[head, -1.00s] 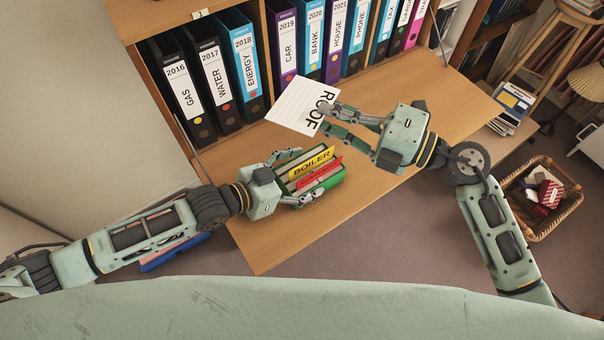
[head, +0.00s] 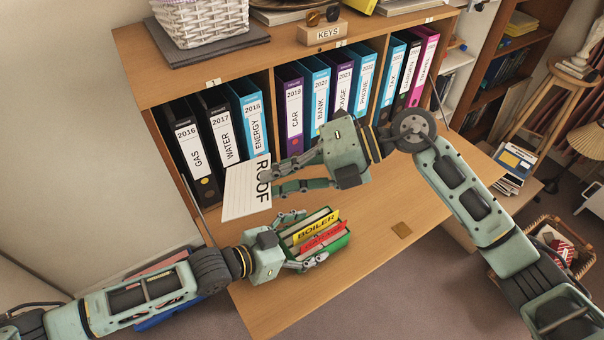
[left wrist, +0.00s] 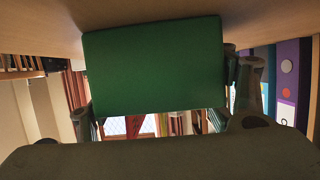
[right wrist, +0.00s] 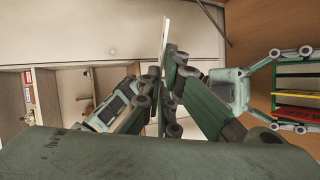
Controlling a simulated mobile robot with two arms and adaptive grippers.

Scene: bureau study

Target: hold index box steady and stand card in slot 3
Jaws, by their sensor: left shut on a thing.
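The green index box (head: 338,245) stands on the desk board, holding a yellow divider marked BOILER (head: 316,226) and a red one. My left gripper (head: 305,239) is shut on the box, with fingers along two opposite sides. In the left wrist view the box's plain green wall (left wrist: 150,65) fills the middle. My right gripper (head: 268,182) is shut on the white card (head: 240,192) marked ROOF. It holds the card above the board, up and left of the box and apart from it. In the right wrist view the card (right wrist: 166,38) shows edge-on between the fingertips. The slots are largely hidden.
A row of binders (head: 292,110) stands in the shelf behind the board. A KEYS block (head: 325,34) and a white basket (head: 200,22) are on top.

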